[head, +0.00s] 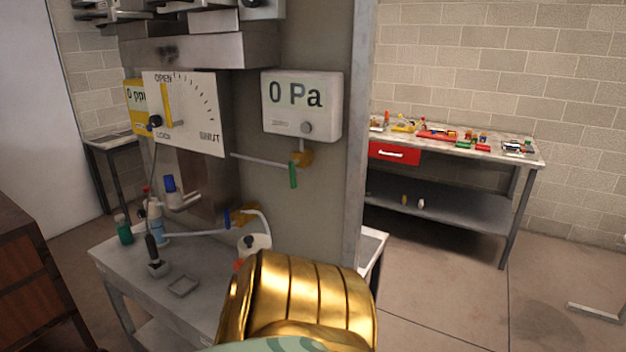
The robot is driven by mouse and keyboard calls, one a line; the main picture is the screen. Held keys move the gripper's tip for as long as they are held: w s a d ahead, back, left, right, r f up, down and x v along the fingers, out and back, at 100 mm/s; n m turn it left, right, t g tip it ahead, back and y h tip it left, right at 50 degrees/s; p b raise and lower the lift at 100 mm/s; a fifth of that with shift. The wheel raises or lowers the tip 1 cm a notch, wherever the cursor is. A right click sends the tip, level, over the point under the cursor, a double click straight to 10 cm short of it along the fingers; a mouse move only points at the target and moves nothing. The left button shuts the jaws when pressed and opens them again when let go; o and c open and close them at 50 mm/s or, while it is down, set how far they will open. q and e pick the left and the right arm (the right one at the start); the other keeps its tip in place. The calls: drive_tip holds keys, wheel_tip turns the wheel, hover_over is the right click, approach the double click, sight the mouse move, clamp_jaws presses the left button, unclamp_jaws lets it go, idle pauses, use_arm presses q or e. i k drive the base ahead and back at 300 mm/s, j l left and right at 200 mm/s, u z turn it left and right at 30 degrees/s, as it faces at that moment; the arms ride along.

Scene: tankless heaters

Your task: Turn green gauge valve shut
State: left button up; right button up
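The green gauge valve handle (293,175) hangs almost straight down from a small brass fitting (302,158). The fitting sits under a white gauge box (302,104) that reads "0 Pa" and has a grey knob. A pale pipe (262,160) runs into the fitting from the left, and a short one rises to the gauge. Neither of my grippers shows. A shiny gold ribbed part, which looks like my own arm, covers the bottom middle and hides part of the bench. Nothing touches the green handle.
A white dial panel (186,112) marked "OPEN" and a yellow meter (135,106) are left of the gauge. Below are blue-handled valves, bottles and a metal bench (125,270). A workbench (455,149) with small colourful items stands at the back right. The right floor is mostly clear.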

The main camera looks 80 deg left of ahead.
sight(291, 164)
drive_tip(key=i+u, duration=0.6)
drive_tip(key=u, duration=0.15)
drive_tip(key=i+u, duration=0.25)
drive_tip(key=u, duration=0.15)
